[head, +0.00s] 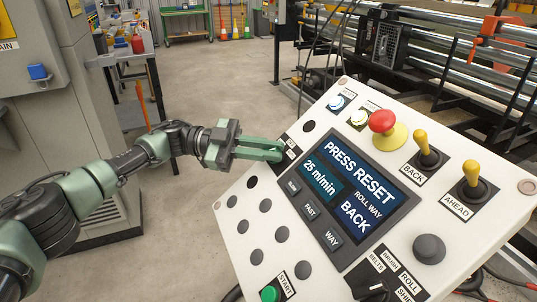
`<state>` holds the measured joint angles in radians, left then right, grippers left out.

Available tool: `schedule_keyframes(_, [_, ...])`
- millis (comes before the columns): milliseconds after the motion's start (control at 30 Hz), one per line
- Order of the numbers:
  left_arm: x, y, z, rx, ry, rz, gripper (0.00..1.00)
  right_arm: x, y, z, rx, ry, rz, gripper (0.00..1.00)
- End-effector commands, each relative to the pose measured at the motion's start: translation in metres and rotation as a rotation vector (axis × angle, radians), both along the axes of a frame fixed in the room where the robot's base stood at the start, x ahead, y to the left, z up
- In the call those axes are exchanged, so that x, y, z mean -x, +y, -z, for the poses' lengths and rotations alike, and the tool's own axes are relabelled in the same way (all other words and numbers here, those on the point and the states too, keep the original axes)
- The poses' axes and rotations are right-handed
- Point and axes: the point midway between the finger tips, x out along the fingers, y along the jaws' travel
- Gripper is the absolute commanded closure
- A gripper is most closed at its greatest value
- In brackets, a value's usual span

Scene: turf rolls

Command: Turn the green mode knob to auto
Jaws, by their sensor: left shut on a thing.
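My left gripper (281,150) comes in from the left, its green fingers reaching the upper left edge of the white control panel (235,215). It is shut on the green mode knob, which the fingers hide almost wholly. A small black label plate (291,146) with white lettering shows beside the fingertips; its words are too small to read surely. Which way the knob points cannot be seen. The screen (352,170) reads PRESS RESET, 25 m/min, ROLL WAY and BACK. My right gripper is not in view.
Two yellow levers, BACK (427,147) and AHEAD (472,173), stand at the right. A green START button (269,293) and black selector (373,291) are low on the panel.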

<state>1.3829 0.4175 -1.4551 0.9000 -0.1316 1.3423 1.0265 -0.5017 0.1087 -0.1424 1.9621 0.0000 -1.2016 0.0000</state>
Motion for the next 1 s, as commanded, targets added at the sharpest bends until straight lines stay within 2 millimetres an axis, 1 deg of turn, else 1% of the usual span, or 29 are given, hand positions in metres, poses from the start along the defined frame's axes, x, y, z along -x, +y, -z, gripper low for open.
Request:
schedule_keyframes(33, [0.0002, -0.001, 0.0071, -0.013, -0.005, 0.007, 1.0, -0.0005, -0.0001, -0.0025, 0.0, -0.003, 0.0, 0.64])
schedule_keyframes(233, [0.0009, -0.0014, 0.0069, -0.019, -0.016, 0.024, 1.0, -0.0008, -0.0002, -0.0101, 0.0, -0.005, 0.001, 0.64])
schedule_keyframes(567, [0.0015, -0.0015, 0.0072, -0.02, -0.018, 0.026, 1.0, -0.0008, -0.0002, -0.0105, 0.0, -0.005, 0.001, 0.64])
schedule_keyframes(600, [0.0015, -0.0015, 0.0074, -0.02, -0.017, 0.026, 0.76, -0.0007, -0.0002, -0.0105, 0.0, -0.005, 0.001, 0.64])
schedule_keyframes(633, [0.0015, -0.0015, 0.0074, -0.02, -0.017, 0.026, 0.68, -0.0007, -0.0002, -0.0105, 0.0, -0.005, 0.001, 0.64])
schedule_keyframes(667, [0.0015, -0.0015, 0.0072, -0.019, -0.017, 0.025, 0.65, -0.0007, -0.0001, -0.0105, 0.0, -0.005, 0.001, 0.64])
schedule_keyframes(1000, [0.0008, -0.001, 0.0034, -0.013, -0.018, 0.024, 0.65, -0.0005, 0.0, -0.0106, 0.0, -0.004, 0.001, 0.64])
